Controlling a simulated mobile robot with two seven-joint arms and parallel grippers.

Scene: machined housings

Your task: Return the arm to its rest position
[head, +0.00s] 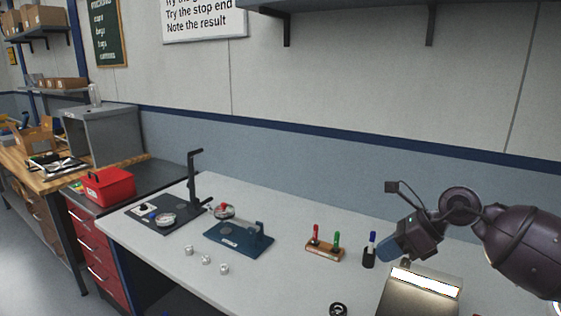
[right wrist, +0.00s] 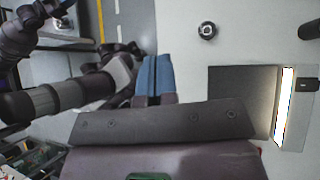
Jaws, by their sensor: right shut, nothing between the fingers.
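My right arm comes in from the right in the head view. Its gripper (head: 392,250) is raised over the right part of the light grey bench (head: 300,285), close to the pen cup and the lit box. In the right wrist view its blue fingers (right wrist: 155,75) are together with nothing between them. My left gripper is not in the head view; in the right wrist view dark arm links show at the left, but no left gripper can be made out.
A lit metal box (head: 408,298) stands below my right gripper. A black cup with a blue pen (head: 370,252) is just left of it. A wooden pen block (head: 324,251), a blue fixture (head: 238,238), a black fixture (head: 180,222) and small silver parts (head: 206,260) lie farther left.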

